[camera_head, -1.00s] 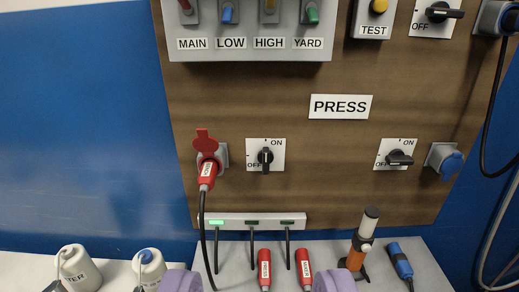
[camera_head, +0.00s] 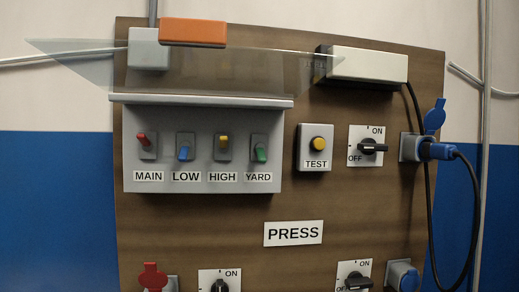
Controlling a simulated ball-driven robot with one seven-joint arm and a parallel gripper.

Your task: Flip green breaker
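The green breaker (camera_head: 261,154) is the rightmost switch in the grey breaker box (camera_head: 205,187), above the YARD label (camera_head: 258,177). Its lever points down. The blue LOW breaker (camera_head: 184,153) also points down. The red MAIN breaker (camera_head: 143,139) and yellow HIGH breaker (camera_head: 223,141) point up. A clear cover (camera_head: 270,72) with an orange handle (camera_head: 193,32) is raised above the box, leaving the levers uncovered. My gripper is out of the picture.
Right of the box are a yellow TEST button (camera_head: 319,144), a rotary switch (camera_head: 372,147) and a blue plug (camera_head: 437,151) with a hanging black cable. A white box (camera_head: 365,65) is above. The clear cover juts out over the breakers.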

